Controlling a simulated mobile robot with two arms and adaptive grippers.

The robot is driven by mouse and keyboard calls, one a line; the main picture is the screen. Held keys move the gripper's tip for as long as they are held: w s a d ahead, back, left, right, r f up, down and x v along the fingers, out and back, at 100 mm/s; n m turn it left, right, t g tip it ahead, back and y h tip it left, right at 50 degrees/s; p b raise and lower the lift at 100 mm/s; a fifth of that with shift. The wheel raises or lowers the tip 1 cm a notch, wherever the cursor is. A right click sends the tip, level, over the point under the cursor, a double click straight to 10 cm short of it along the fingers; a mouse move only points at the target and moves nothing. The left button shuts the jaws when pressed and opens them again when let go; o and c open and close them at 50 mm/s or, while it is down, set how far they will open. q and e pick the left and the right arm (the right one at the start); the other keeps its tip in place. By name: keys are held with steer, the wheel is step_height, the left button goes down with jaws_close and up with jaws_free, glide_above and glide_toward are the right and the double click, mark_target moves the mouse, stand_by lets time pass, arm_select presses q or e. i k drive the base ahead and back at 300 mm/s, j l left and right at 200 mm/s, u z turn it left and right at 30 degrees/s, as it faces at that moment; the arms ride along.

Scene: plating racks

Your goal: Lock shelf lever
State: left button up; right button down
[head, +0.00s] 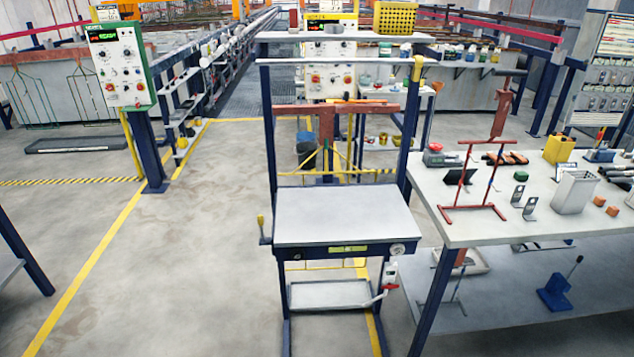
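A workstation with a blue frame stands in the middle of the head view, with a flat grey shelf (345,213) at its front. A small lever with a yellow handle (261,226) stands upright at the shelf's left edge. A red-handled lever or valve (390,287) sits on a pipe below the shelf's right side. The frames do not show which of these is the shelf lever, or whether either is locked. Neither of my grippers is in view.
A white worktable (480,229) with a red rack stand (473,207) and small items is close on the right. A control panel (119,66) on a blue post stands at the back left. The floor (190,240) left of the workstation is clear.

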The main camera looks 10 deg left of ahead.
mark_target(260, 218)
steer(key=i+j, duration=0.15)
steer(key=j, duration=0.35)
steer(key=i+j, duration=0.2)
steer(key=j, duration=0.25)
steer(key=i+j+z, duration=0.1)
steer(key=j, duration=0.4)
steer(key=i+j, duration=0.2)
steer(key=j, duration=0.25)
steer(key=i+j, duration=0.15)
steer(key=j, duration=0.35)
steer(key=i+j, duration=0.15)
steer(key=j, duration=0.35)
steer(key=i+j+z, duration=0.1)
steer(key=j, duration=0.4)
steer(key=i+j, duration=0.2)
steer(key=j, duration=0.3)
